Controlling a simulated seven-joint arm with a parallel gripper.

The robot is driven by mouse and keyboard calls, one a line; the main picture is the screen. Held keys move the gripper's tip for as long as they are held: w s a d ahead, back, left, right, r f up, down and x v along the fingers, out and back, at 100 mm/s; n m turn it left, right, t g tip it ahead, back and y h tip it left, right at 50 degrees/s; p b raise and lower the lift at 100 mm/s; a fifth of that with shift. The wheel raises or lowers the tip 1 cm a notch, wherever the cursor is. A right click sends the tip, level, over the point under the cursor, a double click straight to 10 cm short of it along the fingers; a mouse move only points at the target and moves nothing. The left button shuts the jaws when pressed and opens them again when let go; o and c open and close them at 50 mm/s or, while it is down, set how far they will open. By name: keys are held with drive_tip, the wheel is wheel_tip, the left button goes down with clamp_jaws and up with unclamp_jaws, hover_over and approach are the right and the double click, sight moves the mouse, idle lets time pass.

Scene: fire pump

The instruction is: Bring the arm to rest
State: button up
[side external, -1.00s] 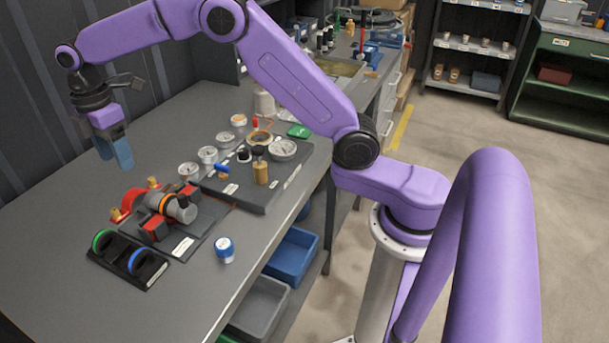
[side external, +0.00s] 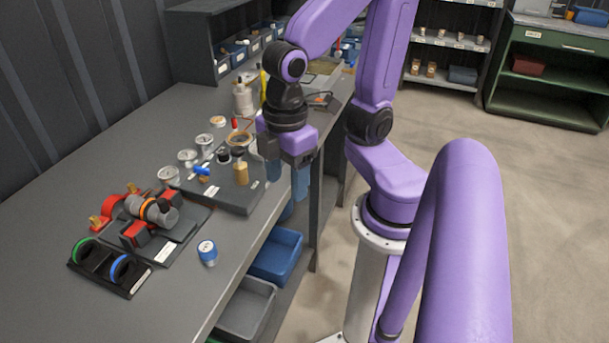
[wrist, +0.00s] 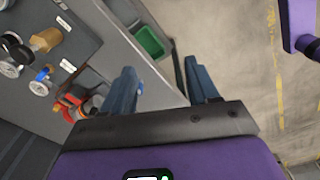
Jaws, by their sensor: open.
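My gripper (side external: 287,170) is open and empty. In the side view it hangs fingers down at the bench's right edge, beside the dark board (side external: 228,197) with gauges and fittings. In the wrist view its two blue fingers (wrist: 164,90) stand apart with the bench edge, a green bin and the floor beneath them. The pump (side external: 152,212), red and grey with an orange ring, sits on its dark plate on the bench, left of my gripper. My arm is folded back above its base column.
A rack with a green and a blue ring (side external: 105,266) and a blue-white can (side external: 207,252) stand near the bench's front. A blue bin (side external: 277,256) and a grey bin (side external: 246,307) sit below the edge. Shelves (side external: 447,45) stand at the back. The floor at right is clear.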

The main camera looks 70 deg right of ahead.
drive_tip(key=s+d, duration=0.1)
drive_tip(key=s+d+f, duration=0.1)
drive_tip(key=shift+s, duration=0.35)
